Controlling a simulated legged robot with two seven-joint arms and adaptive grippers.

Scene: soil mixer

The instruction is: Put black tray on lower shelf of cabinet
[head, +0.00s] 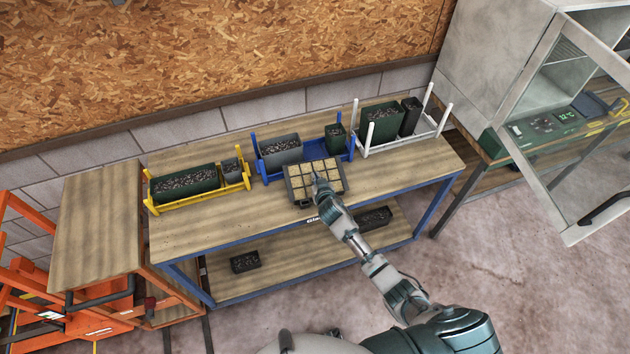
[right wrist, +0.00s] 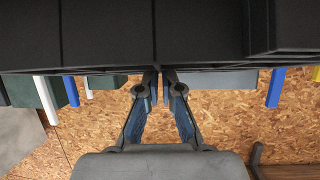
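A black tray (head: 296,195) with a grid of tan cells sits at the front middle of the wooden workbench. My right gripper (head: 318,179) reaches over the tray's front from below right in the head view. In the right wrist view the black tray (right wrist: 105,35) fills the top, and my right gripper's fingertips (right wrist: 161,72) come close together at its edge, apparently pinching it. The grip itself is partly hidden. A grey cabinet (head: 483,60) stands at the right with its glass door (head: 568,130) open. Its lower shelf shows only partly. My left gripper is out of view.
Yellow (head: 152,208), blue (head: 262,172) and white (head: 366,151) racks hold planters behind the tray. Dark trays (head: 245,262) lie on the workbench's lower shelf. An orange frame (head: 100,310) is at left. The open cabinet door juts into the floor space at right.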

